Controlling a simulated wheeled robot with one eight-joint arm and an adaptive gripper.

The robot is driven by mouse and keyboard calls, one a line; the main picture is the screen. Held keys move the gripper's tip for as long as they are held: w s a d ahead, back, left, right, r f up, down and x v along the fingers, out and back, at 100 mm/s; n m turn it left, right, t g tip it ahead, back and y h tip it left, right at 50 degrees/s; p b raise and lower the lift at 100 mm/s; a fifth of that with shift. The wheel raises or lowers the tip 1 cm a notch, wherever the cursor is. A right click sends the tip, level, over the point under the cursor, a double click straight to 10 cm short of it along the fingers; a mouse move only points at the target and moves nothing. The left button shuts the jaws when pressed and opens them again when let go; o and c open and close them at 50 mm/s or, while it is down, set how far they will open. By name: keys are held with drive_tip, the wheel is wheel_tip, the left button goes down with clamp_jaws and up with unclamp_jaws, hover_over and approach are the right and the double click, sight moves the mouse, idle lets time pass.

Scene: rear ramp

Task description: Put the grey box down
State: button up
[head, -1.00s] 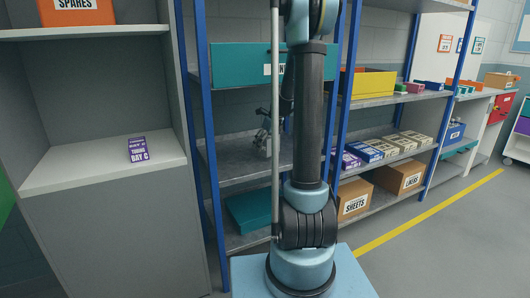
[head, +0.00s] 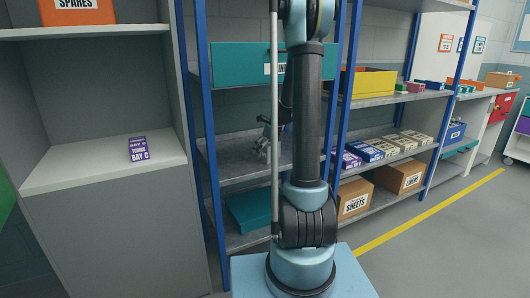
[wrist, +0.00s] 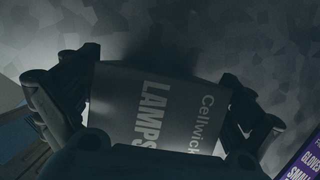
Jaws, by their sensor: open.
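The grey box (wrist: 178,112), printed "Cellwick LAMPS", shows in the wrist view between the two fingers of my gripper (wrist: 157,90). The fingers are open, one on each side of the box; contact is hard to tell in the dark picture. The mottled grey metal shelf (wrist: 225,30) lies beyond the box. In the head view my gripper (head: 264,148) is low over the middle shelf (head: 228,166) of the blue-posted rack, partly behind my arm. The box cannot be made out clearly there.
A purple glove box (wrist: 305,155) lies to the right in the wrist view. In the head view a teal bin (head: 235,65) stands on the shelf above and a teal box (head: 250,208) below. The middle shelf's left part is clear.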

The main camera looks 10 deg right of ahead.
drive_tip(key=shift+r, duration=0.1)
drive_tip(key=shift+s+d+r, duration=0.2)
drive_tip(key=shift+r, duration=0.4)
drive_tip(key=v, duration=0.3)
drive_tip(key=shift+s+d+r, duration=0.1)
drive_tip(key=shift+r, duration=0.2)
drive_tip(key=s+d, duration=0.7)
drive_tip(key=s, duration=0.2)
drive_tip(key=s+a+r+n+h, duration=0.1)
drive_tip(key=s+a+n, duration=0.2)
drive_tip(key=s+n, duration=0.45)
drive_tip(key=s+a+r+n, duration=0.1)
drive_tip(key=s+a+n, duration=0.2)
drive_tip(key=s+n, duration=0.45)
drive_tip(key=s+a+f+n+h, duration=0.1)
drive_tip(key=s+f+n, duration=0.1)
drive_tip(key=s+n, duration=0.4)
drive_tip(key=s+a+f+n+g, duration=0.1)
drive_tip(key=s+f+n, duration=0.2)
drive_tip(key=s+n, duration=0.4)
drive_tip(key=shift+s+f+h, duration=0.2)
drive_tip(key=shift+s+h, duration=0.2)
drive_tip(key=shift+s, duration=1.35)
